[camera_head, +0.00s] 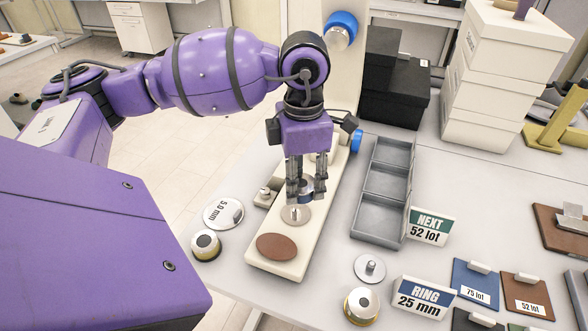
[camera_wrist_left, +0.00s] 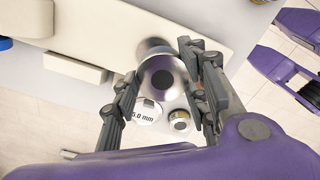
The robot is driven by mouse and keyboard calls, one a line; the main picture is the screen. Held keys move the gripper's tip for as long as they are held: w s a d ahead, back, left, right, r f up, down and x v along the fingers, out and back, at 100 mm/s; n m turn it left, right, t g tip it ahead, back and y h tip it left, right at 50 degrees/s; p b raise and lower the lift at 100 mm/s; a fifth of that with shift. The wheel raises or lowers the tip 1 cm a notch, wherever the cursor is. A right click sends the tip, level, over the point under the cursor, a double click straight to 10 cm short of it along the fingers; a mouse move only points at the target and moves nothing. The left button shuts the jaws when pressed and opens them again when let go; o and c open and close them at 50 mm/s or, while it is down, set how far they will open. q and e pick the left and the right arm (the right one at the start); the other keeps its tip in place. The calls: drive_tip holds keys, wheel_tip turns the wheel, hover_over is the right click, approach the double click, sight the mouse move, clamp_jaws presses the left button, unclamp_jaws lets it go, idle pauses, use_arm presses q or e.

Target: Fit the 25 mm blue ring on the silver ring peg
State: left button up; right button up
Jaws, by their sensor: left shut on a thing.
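My left gripper (camera_head: 305,195) points straight down over the cream machine base. It is shut on a silver and blue part, which I take to be the blue ring (camera_head: 308,184); the fingers hide much of it. In the left wrist view the held part (camera_wrist_left: 162,78) looks silver with a dark round centre between the fingers (camera_wrist_left: 162,100). A silver disc (camera_head: 295,214) lies on the base just in front of the fingers. A silver peg on a round foot (camera_head: 369,267) stands on the table right of the base, near the "RING 25 mm" sign (camera_head: 424,298). My right gripper is not seen.
The long cream base (camera_head: 270,263) carries a brown oval pad (camera_head: 277,247). A grey three-compartment tray (camera_head: 380,212) stands to its right. Gold-banded round pieces stand at left (camera_head: 206,245) and front right (camera_head: 362,305). A "5.0 mm" disc (camera_head: 223,213) lies left.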

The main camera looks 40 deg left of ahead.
use_arm(q)
drive_tip(key=n, duration=0.1)
drive_tip(key=a+n, duration=0.1)
drive_tip(key=n, duration=0.1)
drive_tip(key=r+n, duration=0.1)
drive_tip(key=n, duration=0.1)
drive_tip(key=shift+w+a, duration=0.1)
drive_tip(key=shift+a, duration=0.25)
drive_tip(key=shift+f+b, duration=0.3)
drive_tip(key=shift+f, duration=0.75)
wheel_tip(320, 180, down, 2)
drive_tip(key=shift+f+b, duration=0.25)
drive_tip(key=shift+b, duration=0.25)
drive_tip(key=shift+f, duration=0.6)
drive_tip(key=shift+b, duration=0.35)
